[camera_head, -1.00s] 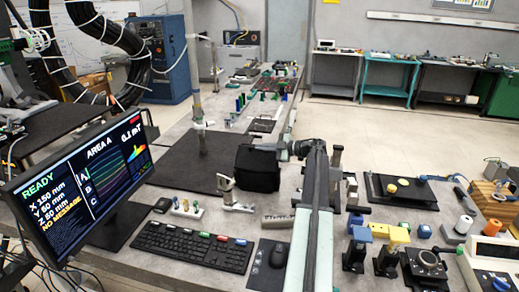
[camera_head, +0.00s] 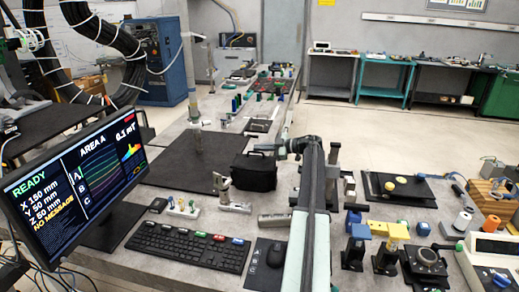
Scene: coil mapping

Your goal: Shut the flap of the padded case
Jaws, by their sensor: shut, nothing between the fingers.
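The padded case (camera_head: 254,174) is a black, soft-looking box standing on the grey bench, just right of a dark mat. Its top looks low and roughly level, with the flap (camera_head: 253,158) lying over it. I cannot tell whether the flap is fully pressed down. My gripper (camera_head: 260,148) is shut and empty, pointing left just above the case's top right edge. Whether its fingertips touch the flap is too small to tell.
A small metal stand (camera_head: 222,187) is close at the case's front left. A keyboard (camera_head: 188,246) and monitor (camera_head: 66,187) are at the front left. The dark mat (camera_head: 190,160) has free room.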

